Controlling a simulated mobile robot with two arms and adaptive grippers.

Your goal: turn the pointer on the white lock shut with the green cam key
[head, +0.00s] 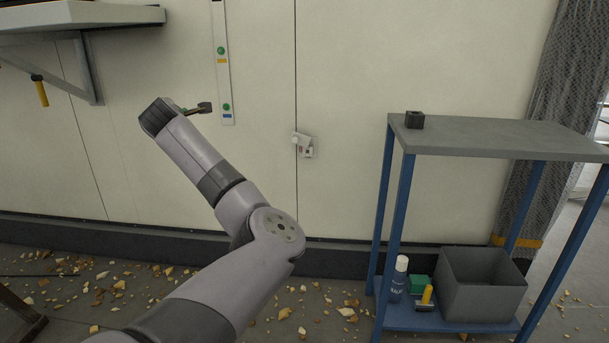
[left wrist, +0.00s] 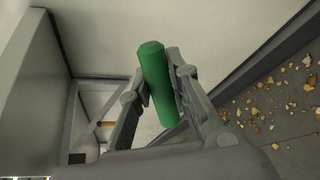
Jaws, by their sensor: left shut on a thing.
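The white lock (head: 305,144) is on the pale wall panel at a vertical seam, with a small pale pointer tilted at its upper left. Its detail is too small to read. My left gripper (left wrist: 159,82) is shut on a green cylinder, the cam key's handle (left wrist: 157,75), in the left wrist view. In the head view my wrist hides most of the fingers. A bit of green (head: 184,110) and a dark end piece (head: 205,107) stick out to the right of it, apart from the lock and to its left. My right gripper is not in view.
A pale strip (head: 222,80) with green knobs and yellow and blue labels hangs left of the lock. A blue-legged shelf (head: 480,138) stands at right, with a small dark block (head: 414,119) on top and a grey bin (head: 482,285) below. Chips litter the floor.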

